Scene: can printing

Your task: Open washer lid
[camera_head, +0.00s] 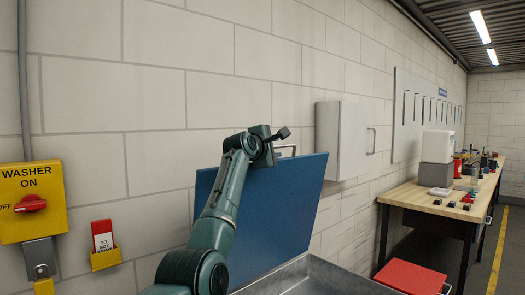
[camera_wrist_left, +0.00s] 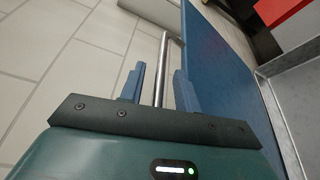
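The blue washer lid (camera_head: 275,225) stands raised and tilted toward the wall above the grey metal washer basin (camera_head: 312,280). A metal handle bar (camera_head: 288,149) shows at the lid's top edge. My left gripper (camera_head: 282,140) is at this top edge, beside the handle. In the left wrist view the lid (camera_wrist_left: 222,75) is to the right of my gripper (camera_wrist_left: 160,70). Its two fingers are apart, with the handle bar (camera_wrist_left: 167,45) between them and gaps visible on both sides. My right gripper is not in view.
A yellow washer switch box (camera_head: 30,200) and a red tag holder (camera_head: 103,240) are on the wall at left. A grey cabinet (camera_head: 345,140) hangs behind the lid. A wooden workbench (camera_head: 435,205) and a red-topped item (camera_head: 408,277) stand at right.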

